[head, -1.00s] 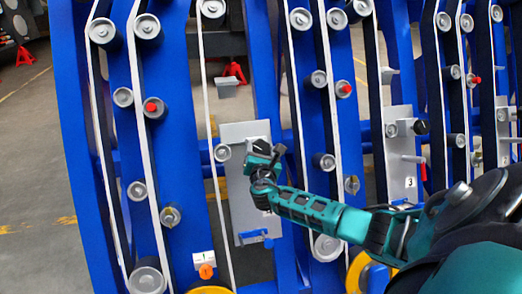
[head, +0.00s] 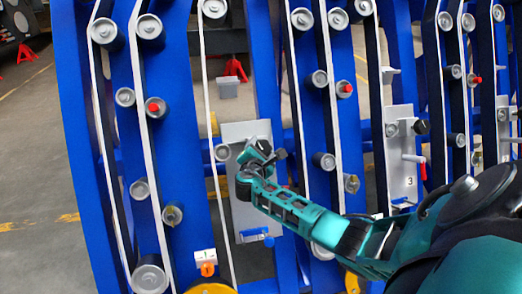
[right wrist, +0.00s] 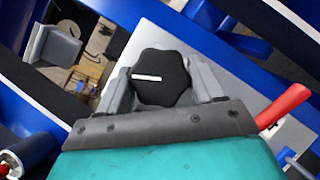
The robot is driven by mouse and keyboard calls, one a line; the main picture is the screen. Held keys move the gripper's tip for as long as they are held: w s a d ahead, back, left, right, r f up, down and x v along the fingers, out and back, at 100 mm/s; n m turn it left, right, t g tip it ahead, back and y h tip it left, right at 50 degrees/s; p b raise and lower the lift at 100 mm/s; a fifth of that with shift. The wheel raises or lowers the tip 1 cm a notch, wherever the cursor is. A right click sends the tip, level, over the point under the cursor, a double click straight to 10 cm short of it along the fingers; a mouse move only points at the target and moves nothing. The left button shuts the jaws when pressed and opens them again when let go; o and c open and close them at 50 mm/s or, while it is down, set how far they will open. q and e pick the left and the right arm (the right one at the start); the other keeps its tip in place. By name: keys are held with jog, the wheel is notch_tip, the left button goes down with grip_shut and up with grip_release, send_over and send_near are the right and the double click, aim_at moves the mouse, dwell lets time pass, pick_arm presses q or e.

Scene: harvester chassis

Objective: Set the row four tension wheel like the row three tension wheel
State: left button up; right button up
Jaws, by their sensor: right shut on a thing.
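The row four tension wheel (right wrist: 160,78) is a black lobed knob with a white bar mark, seen in the right wrist view. My right gripper (right wrist: 163,85) is shut on it, with a grey finger at each side. The white bar lies nearly level in that picture. In the head view my right gripper (head: 255,153) is at the upper part of a grey plate (head: 240,215) and mostly hides the wheel. The row three tension wheel (head: 421,127) is a black knob on the plate marked 3; its mark is too small to read. My left gripper is not in view.
Blue upright frames with white belts and grey rollers (head: 148,27) stand on both sides of the plate. A red lever (right wrist: 284,106) sticks out close to my right gripper in the right wrist view. Open floor (head: 35,170) lies at the left.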

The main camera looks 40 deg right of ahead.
jog(key=o, duration=1)
jog(key=shift+c, duration=0.2)
jog(key=shift+s+a, duration=0.2)
jog(key=shift+a, duration=0.05)
jog(key=p+v, duration=0.3)
jog(key=v, duration=0.9)
jog(key=shift+a+r+p, duration=0.15)
jog(key=shift+a+p, duration=0.05)
jog(key=shift+p, duration=0.15)
